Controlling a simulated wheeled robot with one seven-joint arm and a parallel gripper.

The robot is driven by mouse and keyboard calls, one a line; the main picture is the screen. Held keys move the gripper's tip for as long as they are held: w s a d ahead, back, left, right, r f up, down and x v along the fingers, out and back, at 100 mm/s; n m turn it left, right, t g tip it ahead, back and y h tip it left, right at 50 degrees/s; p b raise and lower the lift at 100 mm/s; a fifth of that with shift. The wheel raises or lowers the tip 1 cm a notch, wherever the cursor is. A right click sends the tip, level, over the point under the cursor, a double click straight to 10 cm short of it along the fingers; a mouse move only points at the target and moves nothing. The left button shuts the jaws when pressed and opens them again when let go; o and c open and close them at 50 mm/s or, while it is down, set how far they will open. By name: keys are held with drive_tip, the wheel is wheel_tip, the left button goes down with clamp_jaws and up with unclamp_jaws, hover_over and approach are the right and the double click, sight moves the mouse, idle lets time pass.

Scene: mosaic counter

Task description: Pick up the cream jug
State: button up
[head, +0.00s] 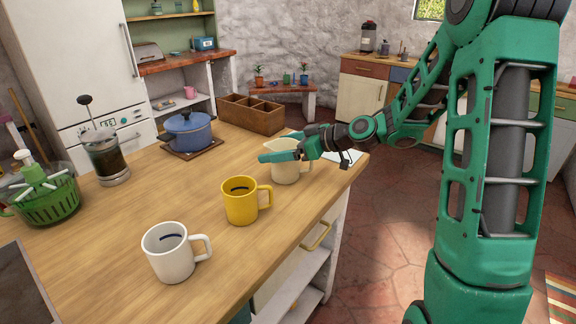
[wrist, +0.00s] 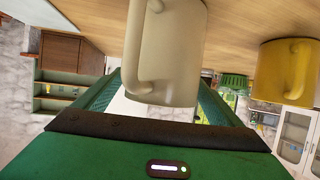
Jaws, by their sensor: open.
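The cream jug (head: 286,175) stands upright on the wooden counter near its right edge. My gripper (head: 277,149) is at the jug's upper part, coming in from the right, and its green fingers partly hide the rim. In the wrist view the jug (wrist: 180,50) appears upside down, with its handle toward the camera. The open green fingers show on either side of the jug's rim end, and the jug hides their tips. I cannot tell whether either finger touches it.
A yellow mug (head: 240,203) and a white mug (head: 168,254) stand nearer on the counter. A wooden box (head: 250,116) and a blue pot (head: 188,132) are behind. A French press (head: 107,158) and a green basket (head: 48,205) are at the left. The middle counter is clear.

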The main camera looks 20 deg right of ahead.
drive_tip(key=shift+w+a+f, duration=0.25)
drive_tip(key=shift+w+a, duration=0.1)
drive_tip(key=shift+w, duration=0.05)
drive_tip(key=shift+c, duration=0.5)
drive_tip(key=c, duration=1.5)
drive_tip(key=shift+r, duration=0.1)
drive_tip(key=s+a+r, duration=0.1)
drive_tip(key=a+r, duration=0.2)
drive_tip(key=s+a+r, duration=0.2)
drive_tip(key=a+r, duration=0.2)
drive_tip(key=s+a+r, duration=0.2)
drive_tip(key=a+r, duration=0.1)
drive_tip(key=r, duration=0.1)
drive_tip(key=shift+s+a, duration=0.2)
drive_tip(key=shift+s, duration=0.05)
